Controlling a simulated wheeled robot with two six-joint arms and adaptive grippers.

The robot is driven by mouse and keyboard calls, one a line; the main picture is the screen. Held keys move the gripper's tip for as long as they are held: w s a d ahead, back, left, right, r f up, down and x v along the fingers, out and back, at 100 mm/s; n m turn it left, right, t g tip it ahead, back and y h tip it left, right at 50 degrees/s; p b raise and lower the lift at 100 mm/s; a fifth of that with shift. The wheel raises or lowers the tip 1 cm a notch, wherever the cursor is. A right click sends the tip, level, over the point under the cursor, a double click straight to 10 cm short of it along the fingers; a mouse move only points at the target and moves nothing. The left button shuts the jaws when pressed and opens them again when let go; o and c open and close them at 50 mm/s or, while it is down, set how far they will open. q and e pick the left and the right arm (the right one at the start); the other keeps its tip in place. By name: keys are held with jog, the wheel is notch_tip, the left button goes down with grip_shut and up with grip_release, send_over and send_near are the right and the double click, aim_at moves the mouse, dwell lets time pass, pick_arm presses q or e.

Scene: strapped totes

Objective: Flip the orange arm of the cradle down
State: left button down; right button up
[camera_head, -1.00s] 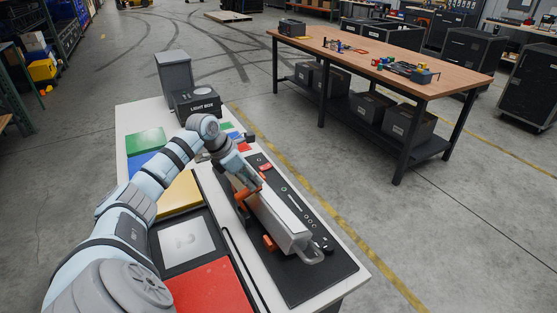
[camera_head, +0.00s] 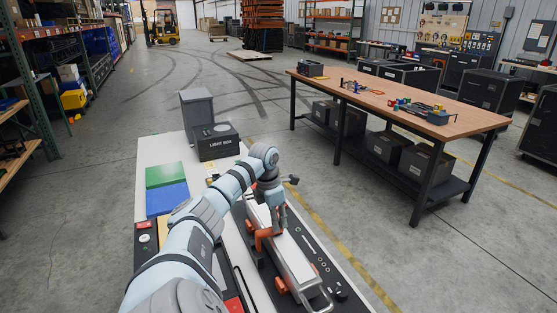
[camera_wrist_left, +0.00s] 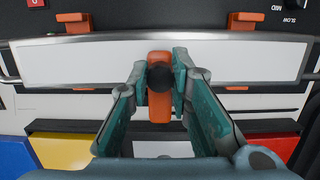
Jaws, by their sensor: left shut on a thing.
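The orange arm (camera_head: 264,240) of the cradle rises beside a long grey, white-topped piece (camera_head: 291,257) lying in the cradle. My left gripper (camera_head: 277,220) is above the piece at the orange arm. In the left wrist view the orange arm (camera_wrist_left: 160,113) has a black knob (camera_wrist_left: 160,77) and sits between my gripper's fingers (camera_wrist_left: 161,70), which are shut on it. The arm shows over the lower edge of the white top (camera_wrist_left: 80,62). In the head view my wrist and fingers hide part of the arm and cradle. My right gripper is in neither view.
A dark light box (camera_head: 217,142) and a grey bin (camera_head: 197,108) stand at the bench's far end. Green (camera_head: 165,174) and blue (camera_head: 167,198) panels lie on the left. A wooden table (camera_head: 390,98) stands apart, across open floor.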

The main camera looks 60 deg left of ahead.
aim_at(271, 228)
pick_arm(q)
jog(key=c, duration=1.4)
grip_release()
jog(key=shift+w+f, duration=0.1)
jog(key=shift+c, duration=0.2)
notch_tip(271, 228, up, 12)
jog(key=s, duration=0.2)
jog(key=shift+a, duration=0.15)
jog(key=shift+f, duration=0.1)
